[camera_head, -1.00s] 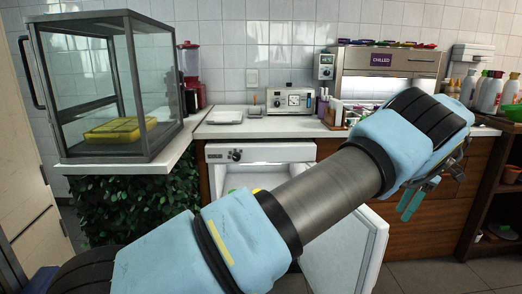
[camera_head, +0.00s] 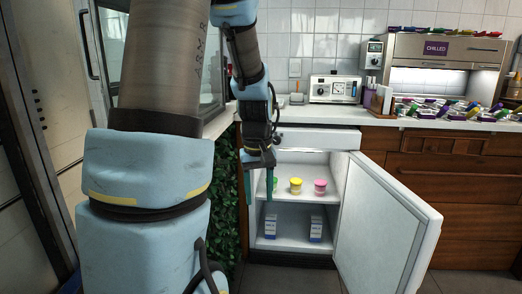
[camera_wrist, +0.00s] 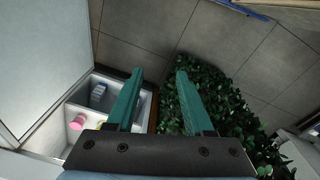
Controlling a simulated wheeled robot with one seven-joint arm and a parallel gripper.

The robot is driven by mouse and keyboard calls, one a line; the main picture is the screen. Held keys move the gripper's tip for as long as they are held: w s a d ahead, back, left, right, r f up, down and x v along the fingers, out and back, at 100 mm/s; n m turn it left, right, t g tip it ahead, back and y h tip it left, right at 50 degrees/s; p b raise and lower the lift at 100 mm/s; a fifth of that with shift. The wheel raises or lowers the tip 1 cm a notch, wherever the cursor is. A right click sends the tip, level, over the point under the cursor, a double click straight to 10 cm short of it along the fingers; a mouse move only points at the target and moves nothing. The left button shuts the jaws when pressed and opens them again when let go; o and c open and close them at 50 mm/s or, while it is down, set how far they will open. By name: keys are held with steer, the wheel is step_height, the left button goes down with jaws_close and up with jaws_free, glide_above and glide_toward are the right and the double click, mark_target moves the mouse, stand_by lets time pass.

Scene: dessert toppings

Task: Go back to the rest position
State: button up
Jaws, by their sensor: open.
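My gripper (camera_head: 258,190) hangs pointing down in front of the open fridge's left side in the head view. Its two green fingers are apart with nothing between them. In the wrist view the open fingers (camera_wrist: 159,85) stand over bare floor, between the fridge and a leafy panel. My arm reaches down from the top of the head view.
The fridge (camera_head: 292,195) stands open, its door (camera_head: 385,225) swung to the right. A yellow cup (camera_head: 296,187) and a pink cup (camera_head: 320,187) stand on its upper shelf; cartons stand below. The leafy panel (camera_head: 226,215) is close on the left.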

steer(key=s+a+f+m+b, duration=0.1)
steer(key=s+a+f+m, duration=0.2)
steer(key=s+a, duration=0.4)
step_height(320, 180, up, 21)
steer(key=s+p, duration=0.1)
steer(key=p, duration=1.9)
steer(key=shift+d+t, duration=0.4)
steer(key=shift+s+d+f, duration=0.1)
